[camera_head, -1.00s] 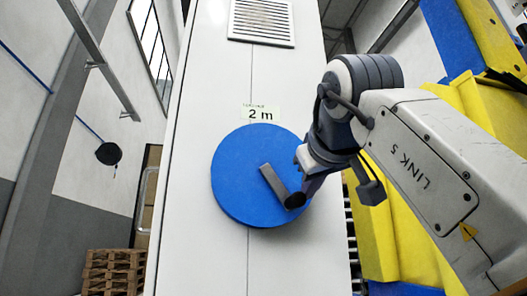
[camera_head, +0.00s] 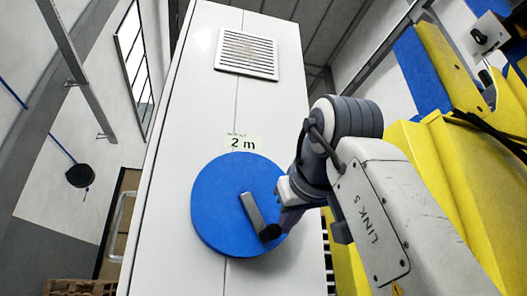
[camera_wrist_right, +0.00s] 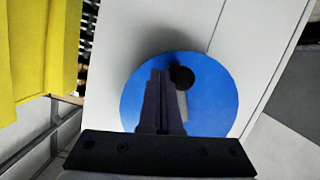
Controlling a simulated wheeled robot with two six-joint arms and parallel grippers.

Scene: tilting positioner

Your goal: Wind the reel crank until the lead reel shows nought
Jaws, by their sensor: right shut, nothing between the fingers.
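The blue round reel (camera_head: 218,215) is on the front of a white cabinet. Its grey crank arm (camera_head: 254,211) slants down to the right to a dark round knob (camera_head: 270,232). A label (camera_head: 243,142) above the reel reads "2 m". My right gripper (camera_head: 283,222) is at the knob's right side in the head view. In the right wrist view my right gripper (camera_wrist_right: 160,75) is shut and empty, its fingertips in front of the blue reel (camera_wrist_right: 218,95). The knob (camera_wrist_right: 182,77) shows close beside the fingertips; I cannot tell whether they touch. My left gripper is out of view.
The white cabinet (camera_head: 180,140) has a vent grille (camera_head: 246,54) above the label. Yellow and blue equipment (camera_head: 455,170) stands close on the right behind my right arm. A door handle (camera_head: 122,225) and pallets (camera_head: 80,287) are on the left.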

